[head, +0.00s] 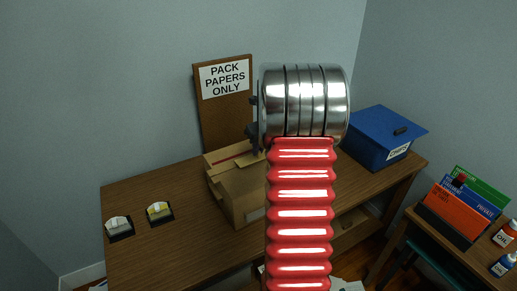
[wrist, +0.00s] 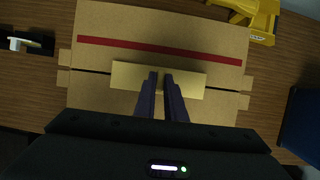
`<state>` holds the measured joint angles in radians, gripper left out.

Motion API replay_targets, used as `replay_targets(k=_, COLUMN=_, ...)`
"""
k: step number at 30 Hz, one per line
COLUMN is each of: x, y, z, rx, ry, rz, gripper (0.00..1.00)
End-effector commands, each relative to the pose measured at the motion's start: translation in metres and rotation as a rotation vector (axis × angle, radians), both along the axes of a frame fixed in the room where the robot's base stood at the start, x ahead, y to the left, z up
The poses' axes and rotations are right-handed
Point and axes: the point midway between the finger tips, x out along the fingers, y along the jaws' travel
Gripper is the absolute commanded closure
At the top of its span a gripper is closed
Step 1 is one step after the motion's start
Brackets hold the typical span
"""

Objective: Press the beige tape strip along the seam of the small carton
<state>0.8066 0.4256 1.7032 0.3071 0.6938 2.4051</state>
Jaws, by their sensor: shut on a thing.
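The small carton (head: 238,197) stands on the desk, partly hidden behind my arm in the head view. In the wrist view its cardboard top (wrist: 150,25) fills the middle, with a dark seam running across it and a red stripe beyond. The beige tape strip (wrist: 190,81) lies across the middle of the seam line, roughly parallel to it, with seam showing at both ends. My gripper (wrist: 161,74) is shut on the strip's near middle, fingers close together. I cannot tell whether the strip touches the carton. In the head view my arm hides most of the gripper.
A board reading "PACK PAPERS ONLY" (head: 224,80) stands behind the carton. A blue lidded box (head: 378,140) is at the right. A side table holds folders (head: 465,205) and bottles.

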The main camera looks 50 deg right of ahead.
Motion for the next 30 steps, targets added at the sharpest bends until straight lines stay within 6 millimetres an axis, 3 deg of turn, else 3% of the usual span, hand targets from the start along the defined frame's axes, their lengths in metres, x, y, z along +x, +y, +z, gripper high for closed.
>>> replay_targets(k=30, x=-0.001, y=0.000, z=-0.011, rx=0.001, ry=0.001, rz=-0.001, gripper=1.00)
